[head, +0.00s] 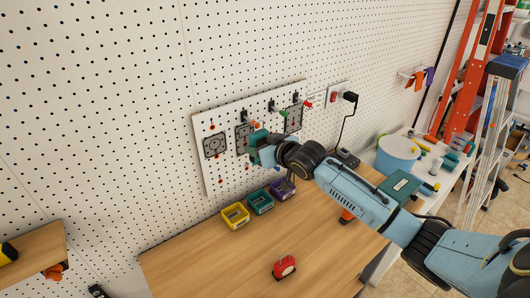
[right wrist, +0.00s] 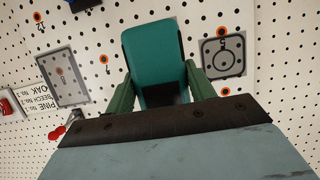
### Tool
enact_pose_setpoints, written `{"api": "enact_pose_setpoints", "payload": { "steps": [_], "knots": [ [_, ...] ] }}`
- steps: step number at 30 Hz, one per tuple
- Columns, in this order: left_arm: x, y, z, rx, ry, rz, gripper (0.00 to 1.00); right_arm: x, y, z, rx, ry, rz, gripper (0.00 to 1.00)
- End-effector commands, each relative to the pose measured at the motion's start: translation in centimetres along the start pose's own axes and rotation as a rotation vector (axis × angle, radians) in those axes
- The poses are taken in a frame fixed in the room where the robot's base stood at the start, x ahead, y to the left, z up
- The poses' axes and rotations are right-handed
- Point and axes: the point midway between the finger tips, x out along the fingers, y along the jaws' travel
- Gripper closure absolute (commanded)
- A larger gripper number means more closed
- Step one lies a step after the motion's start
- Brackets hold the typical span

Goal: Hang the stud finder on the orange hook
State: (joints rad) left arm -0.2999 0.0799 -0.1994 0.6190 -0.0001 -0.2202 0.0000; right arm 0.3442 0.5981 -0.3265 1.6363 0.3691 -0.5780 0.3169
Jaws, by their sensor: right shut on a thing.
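My right gripper (head: 268,152) is in front of the white hook board, shut on a teal and black block that looks like the stud finder. The right wrist view shows it (right wrist: 152,55) between the two green fingers of this gripper (right wrist: 158,82). A small orange tip, which looks like the orange hook (head: 256,125), shows just above the gripper in the head view. Whether the stud finder touches the hook cannot be told. My gripper hides part of the board behind it. My left gripper is not in view.
The hook board (head: 205,125) also carries a green hook (head: 283,113), a red hook (head: 308,104) and dark square outlines. Below stand yellow (head: 235,216), teal (head: 260,202) and purple bins. A red tool (head: 284,267) lies on the wooden bench (head: 210,262), whose front is mostly clear.

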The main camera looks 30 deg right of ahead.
Motion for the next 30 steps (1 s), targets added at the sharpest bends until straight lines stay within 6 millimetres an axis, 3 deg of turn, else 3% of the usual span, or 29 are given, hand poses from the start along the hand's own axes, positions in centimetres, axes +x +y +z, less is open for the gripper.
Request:
{"api": "enact_pose_setpoints", "payload": {
  "steps": [18, 30],
  "knots": [
    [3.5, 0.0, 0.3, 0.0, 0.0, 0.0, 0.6, 3.6, -0.1, -1.1, 0.0, 0.003, -0.001, 0.68],
    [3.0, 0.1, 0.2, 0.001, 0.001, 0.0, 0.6, 4.7, -0.1, -1.1, 0.001, 0.001, -0.001, 0.68]
  ]
}}
